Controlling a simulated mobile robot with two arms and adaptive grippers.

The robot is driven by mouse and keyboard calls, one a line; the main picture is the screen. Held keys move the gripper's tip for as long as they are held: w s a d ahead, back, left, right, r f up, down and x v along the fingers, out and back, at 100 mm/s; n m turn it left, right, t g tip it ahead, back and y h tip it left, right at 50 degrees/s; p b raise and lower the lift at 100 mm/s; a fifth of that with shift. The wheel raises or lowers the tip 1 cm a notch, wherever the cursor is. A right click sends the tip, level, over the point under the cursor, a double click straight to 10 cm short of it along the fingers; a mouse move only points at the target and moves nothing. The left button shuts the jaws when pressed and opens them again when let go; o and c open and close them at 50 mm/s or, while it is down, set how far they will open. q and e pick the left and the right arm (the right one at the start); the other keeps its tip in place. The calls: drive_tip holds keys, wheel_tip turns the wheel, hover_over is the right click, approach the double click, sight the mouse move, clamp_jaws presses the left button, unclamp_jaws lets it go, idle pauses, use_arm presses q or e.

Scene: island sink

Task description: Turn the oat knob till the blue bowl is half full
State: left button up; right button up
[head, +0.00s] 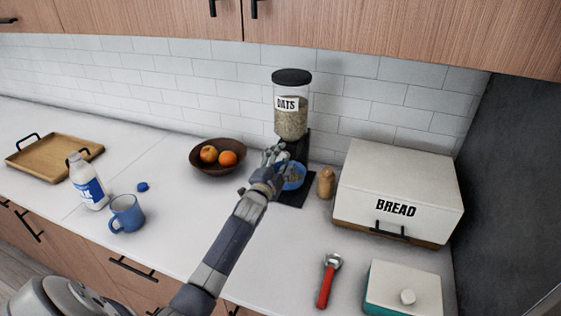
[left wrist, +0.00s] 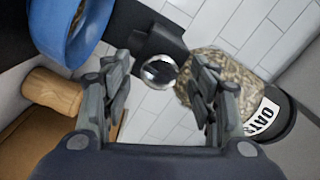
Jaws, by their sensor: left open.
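The oat dispenser (head: 291,118) stands against the tiled wall, with a clear container of oats and a black lid. Its round silver knob (left wrist: 159,71) shows in the left wrist view, on the black body. The blue bowl (head: 294,181) sits on the dispenser's black base below; some oat-coloured content shows in it, but my gripper partly hides it and I cannot tell the level. My left gripper (head: 274,156) is in front of the dispenser. Its fingers (left wrist: 162,75) are open, one on each side of the knob in the picture; I see no contact. My right gripper is not in view.
A wooden shaker (head: 326,184) and the bread box (head: 398,190) stand right of the dispenser. A fruit bowl (head: 205,168) is close on the left. A blue mug (head: 127,214), milk bottle (head: 87,182) and tray (head: 53,157) are farther left. A red-handled scoop (head: 325,285) lies in front.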

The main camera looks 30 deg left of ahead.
use_arm(q)
drive_tip(key=shift+s, duration=0.1)
drive_tip(key=shift+s+d+f, duration=0.1)
drive_tip(key=shift+s+d, duration=0.05)
drive_tip(key=shift+s, duration=0.1)
drive_tip(key=v, duration=1.1)
drive_tip(key=shift+s, duration=0.15)
